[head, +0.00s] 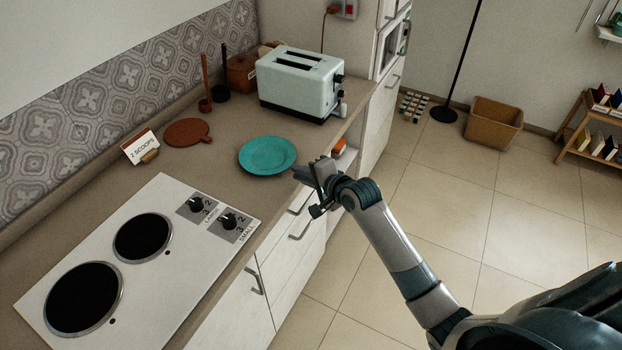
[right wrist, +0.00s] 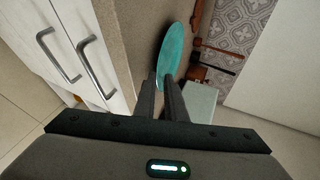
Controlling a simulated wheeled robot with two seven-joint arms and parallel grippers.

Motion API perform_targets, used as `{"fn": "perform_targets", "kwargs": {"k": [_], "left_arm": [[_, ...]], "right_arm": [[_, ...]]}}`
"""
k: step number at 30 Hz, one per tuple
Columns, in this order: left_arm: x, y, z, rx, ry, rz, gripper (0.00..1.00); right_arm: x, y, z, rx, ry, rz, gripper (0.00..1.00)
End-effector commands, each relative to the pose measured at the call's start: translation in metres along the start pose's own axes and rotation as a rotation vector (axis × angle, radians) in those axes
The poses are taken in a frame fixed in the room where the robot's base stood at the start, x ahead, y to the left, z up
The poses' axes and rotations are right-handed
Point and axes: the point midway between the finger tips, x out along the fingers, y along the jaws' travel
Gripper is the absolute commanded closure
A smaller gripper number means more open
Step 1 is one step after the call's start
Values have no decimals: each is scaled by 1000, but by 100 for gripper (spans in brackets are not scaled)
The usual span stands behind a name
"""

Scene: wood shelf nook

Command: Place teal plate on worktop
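The teal plate (head: 267,155) lies flat on the brown worktop (head: 228,178), near its front edge, between the hob and the toaster. My right gripper (head: 304,173) is at the worktop's front edge, just right of the plate. In the right wrist view, its two fingers (right wrist: 160,82) stand a little apart and point at the rim of the plate (right wrist: 173,54). My left gripper is not in view.
A pale toaster (head: 301,83) stands behind the plate. A round brown board (head: 187,132) and a "2 scoops" card (head: 140,147) lie to its left. The white hob (head: 140,255) is at front left. Drawer handles (head: 302,226) stick out below the worktop edge.

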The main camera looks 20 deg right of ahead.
Motion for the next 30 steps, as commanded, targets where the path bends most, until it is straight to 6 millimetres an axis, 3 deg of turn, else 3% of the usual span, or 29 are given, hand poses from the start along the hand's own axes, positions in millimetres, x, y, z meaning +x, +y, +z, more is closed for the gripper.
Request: {"fn": "perform_targets", "kwargs": {"k": [6, 12, 30], "left_arm": [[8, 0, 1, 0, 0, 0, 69], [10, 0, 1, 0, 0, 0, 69], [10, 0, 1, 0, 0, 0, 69]], "right_arm": [[-32, 1, 0, -1, 0, -1, 89], [-48, 0, 0, 0, 0, -1, 89], [-50, 0, 0, 0, 0, 0, 89]]}}
